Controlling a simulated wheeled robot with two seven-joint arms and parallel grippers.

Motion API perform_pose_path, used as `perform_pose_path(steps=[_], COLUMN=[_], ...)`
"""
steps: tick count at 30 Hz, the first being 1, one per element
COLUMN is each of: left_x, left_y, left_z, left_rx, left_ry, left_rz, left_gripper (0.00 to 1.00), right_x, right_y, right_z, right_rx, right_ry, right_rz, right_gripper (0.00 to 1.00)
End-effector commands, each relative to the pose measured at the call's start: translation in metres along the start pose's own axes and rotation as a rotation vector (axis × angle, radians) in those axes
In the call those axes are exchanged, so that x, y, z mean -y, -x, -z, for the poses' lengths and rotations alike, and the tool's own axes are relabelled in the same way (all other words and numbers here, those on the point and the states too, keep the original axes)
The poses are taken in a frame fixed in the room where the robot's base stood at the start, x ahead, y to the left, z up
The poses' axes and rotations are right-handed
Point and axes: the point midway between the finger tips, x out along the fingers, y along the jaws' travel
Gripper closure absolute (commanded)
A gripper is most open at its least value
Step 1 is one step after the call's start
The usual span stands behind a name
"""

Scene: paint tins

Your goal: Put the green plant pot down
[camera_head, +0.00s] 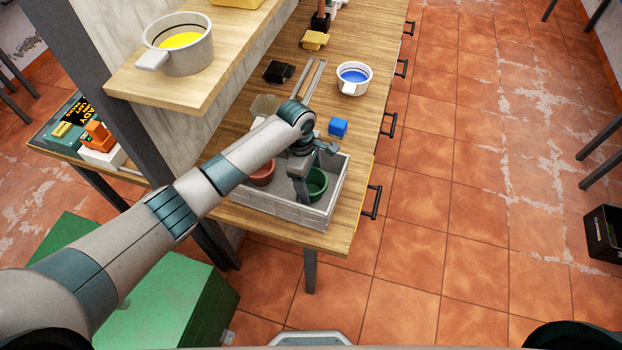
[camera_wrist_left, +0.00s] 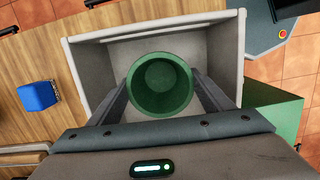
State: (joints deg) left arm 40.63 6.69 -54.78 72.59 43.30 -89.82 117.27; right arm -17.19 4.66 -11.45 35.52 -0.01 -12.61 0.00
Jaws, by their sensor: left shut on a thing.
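The green plant pot (camera_head: 317,184) is inside the grey crate (camera_head: 290,217), on its right side in the head view. My left gripper (camera_head: 306,190) reaches down into the crate and is shut on the pot. In the left wrist view the pot (camera_wrist_left: 160,84) sits upright between the two fingers, with its open top facing the camera. The crate (camera_wrist_left: 222,50) surrounds it there. I cannot tell whether the pot's base touches the crate floor. My right gripper is not in view.
A reddish pot (camera_head: 263,174) stands in the crate's left part. A blue block (camera_head: 338,127) and a white tin with blue paint (camera_head: 353,79) stand on the workbench behind. A shelf (camera_head: 190,87) with a yellow-paint pot (camera_head: 180,45) overhangs the left.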

Motion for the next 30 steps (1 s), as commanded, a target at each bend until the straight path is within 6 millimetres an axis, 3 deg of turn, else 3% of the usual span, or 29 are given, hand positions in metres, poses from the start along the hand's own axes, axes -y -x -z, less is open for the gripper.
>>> perform_pose_path(steps=[13,14,16,30], left_x=[-0.0003,-0.0005,-0.0004,-0.0004], left_y=[-0.0046,-0.0047,-0.0047,0.0011], left_z=[0.0001,0.0003,0.0004,0.0005], left_rx=[0.002,0.001,0.001,0.0], left_ry=[-0.001,-0.001,-0.001,0.0], left_rz=[-0.001,-0.001,-0.001,-0.001], left_gripper=[0.48,0.22,0.08,0.08], right_x=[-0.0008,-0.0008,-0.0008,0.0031], right_y=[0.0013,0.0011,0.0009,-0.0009], right_z=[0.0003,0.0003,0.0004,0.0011], right_rx=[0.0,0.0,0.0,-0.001], right_ry=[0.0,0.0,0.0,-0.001], right_rz=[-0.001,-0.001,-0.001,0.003], right_gripper=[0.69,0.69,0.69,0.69])
